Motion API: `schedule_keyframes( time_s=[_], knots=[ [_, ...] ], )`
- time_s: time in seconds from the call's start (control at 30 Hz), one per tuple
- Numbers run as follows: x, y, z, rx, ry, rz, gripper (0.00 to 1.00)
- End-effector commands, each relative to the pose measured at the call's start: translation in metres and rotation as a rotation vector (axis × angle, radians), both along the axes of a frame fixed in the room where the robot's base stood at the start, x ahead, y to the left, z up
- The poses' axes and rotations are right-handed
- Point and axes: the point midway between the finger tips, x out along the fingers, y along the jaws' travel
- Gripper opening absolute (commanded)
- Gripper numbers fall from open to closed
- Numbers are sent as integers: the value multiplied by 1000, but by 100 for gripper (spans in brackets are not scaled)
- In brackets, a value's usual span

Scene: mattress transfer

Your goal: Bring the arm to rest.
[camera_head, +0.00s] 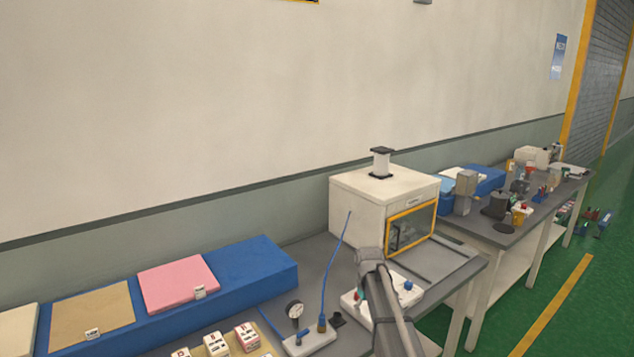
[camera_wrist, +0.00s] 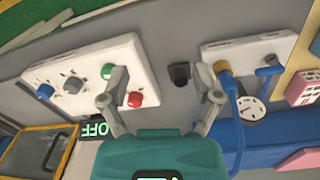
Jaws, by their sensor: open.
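My gripper (camera_wrist: 158,90) is open and empty in the wrist view, its two grey fingers spread wide above the grey table. Its left finger reaches over the edge of a white control panel (camera_wrist: 85,62), close to the green and red buttons. No contact is clear. In the head view my arm (camera_head: 385,300) rises from the bottom edge over the table, beside the same panel (camera_head: 350,300). It hides part of that panel, and the fingers are hard to make out there.
A white machine with a yellow-framed window (camera_head: 350,208) stands behind my arm. A socket block with blue cable (camera_head: 318,340) and a dial gauge (camera_head: 295,309) lie left. A blue platform (camera_head: 262,262) holds pink and tan pads. An "OFF" display (camera_wrist: 95,128) shows near the gripper.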

Motion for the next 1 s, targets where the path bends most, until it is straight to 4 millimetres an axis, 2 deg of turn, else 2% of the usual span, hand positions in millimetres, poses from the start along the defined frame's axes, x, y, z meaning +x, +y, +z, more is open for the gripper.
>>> schedule_keyframes(
  time_s=[0.03, 0.13, 0.37, 0.47, 0.7, 0.83, 1.0],
  knots=[
    [-12, -1, -5, 1, 0, -11, 81],
    [-25, -2, -10, 3, 1, -31, 81],
    [-74, -5, -27, 10, 1, -101, 81],
    [-107, -7, -39, 14, 2, -147, 81],
    [-203, -12, -73, 27, 6, -293, 81],
    [-240, -14, -85, 33, 8, -356, 81],
    [-264, -14, -91, 35, 10, -402, 81]
  ],
)
